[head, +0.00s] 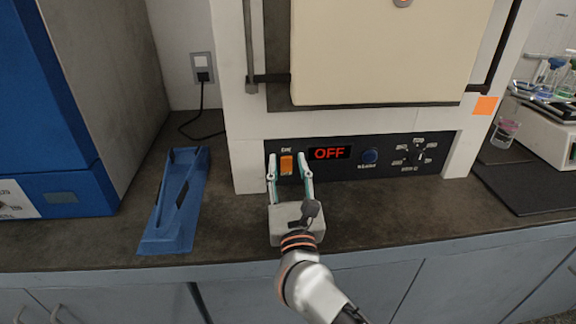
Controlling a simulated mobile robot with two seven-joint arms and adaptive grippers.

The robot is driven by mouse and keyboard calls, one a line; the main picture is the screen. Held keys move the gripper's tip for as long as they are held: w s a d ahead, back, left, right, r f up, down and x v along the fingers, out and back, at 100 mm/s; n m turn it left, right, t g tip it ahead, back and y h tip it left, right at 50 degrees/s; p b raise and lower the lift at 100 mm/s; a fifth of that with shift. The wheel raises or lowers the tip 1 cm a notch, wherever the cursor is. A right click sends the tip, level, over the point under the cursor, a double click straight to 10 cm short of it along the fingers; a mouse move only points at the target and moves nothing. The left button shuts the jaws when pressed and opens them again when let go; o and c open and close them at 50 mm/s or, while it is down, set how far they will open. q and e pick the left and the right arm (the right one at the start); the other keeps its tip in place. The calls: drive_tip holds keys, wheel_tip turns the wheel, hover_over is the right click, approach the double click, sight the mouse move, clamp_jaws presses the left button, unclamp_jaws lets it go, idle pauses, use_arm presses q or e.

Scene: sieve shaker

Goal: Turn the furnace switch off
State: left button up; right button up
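The furnace (240,120) stands on the counter with its cream door (380,50) shut. Its black control panel (385,172) has an orange rocker switch (287,165) at the left. The red display (330,153) beside the switch reads OFF. My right gripper (288,160) is in front of the panel, its two fingers spread apart on either side of the switch. Whether a fingertip touches the panel I cannot tell. My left gripper is out of view.
A blue tray-like holder (165,240) lies on the counter to the left, near a large blue machine (45,120). A wall outlet with a black cord (202,95) is behind. Glassware (503,133) and a white device stand at right. Counter in front of the furnace is mostly clear.

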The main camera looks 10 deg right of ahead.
drive_tip(key=r+v, duration=0.1)
drive_tip(key=v, duration=0.3)
drive_tip(key=r+v, duration=0.1)
drive_tip(key=v, duration=0.4)
drive_tip(key=r+v, duration=0.1)
drive_tip(key=v, duration=0.4)
drive_tip(key=shift+s+f, duration=0.1)
drive_tip(key=shift+s, duration=0.5)
